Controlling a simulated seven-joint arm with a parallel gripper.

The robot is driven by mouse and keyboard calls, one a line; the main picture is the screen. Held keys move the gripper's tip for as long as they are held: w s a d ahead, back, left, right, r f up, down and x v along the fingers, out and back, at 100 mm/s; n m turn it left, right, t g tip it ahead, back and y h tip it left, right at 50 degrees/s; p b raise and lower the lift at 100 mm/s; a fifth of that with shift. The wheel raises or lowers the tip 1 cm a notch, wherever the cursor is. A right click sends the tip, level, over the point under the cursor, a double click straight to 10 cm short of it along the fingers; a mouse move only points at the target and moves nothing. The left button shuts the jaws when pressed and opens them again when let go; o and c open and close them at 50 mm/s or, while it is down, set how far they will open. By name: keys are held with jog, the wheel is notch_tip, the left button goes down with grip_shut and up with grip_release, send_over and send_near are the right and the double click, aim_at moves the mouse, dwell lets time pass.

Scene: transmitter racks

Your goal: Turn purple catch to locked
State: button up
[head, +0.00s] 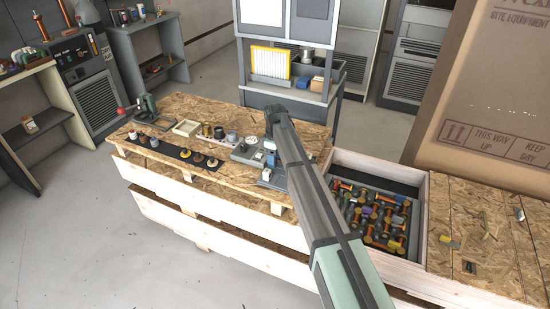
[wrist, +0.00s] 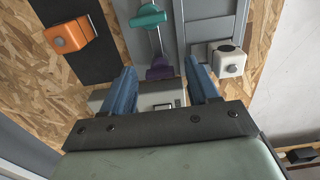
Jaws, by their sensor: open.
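The purple catch (wrist: 160,72) shows in the wrist view as a dark purple piece at the lower end of a thin metal rod on a grey panel. A teal catch (wrist: 148,16) sits at the rod's upper end. My gripper (wrist: 160,67) is open, with one blue finger on each side of the purple catch in the picture. I cannot tell whether either finger touches it. In the head view my arm covers part of the bench, and the purple catch cannot be made out there.
An orange block with a grey knob (wrist: 70,39) lies left of the fingers; a white block with a knob (wrist: 229,60) is close on the right. In the head view, several small devices stand on the wooden crate top (head: 180,103). An open bin (head: 421,225) of coloured spools lies to the right.

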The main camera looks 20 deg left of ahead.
jog(key=shift+c, duration=0.3)
jog(key=c, duration=1)
jog(key=shift+m, duration=0.4)
jog(key=m, duration=1.3)
jog(key=shift+m, duration=2)
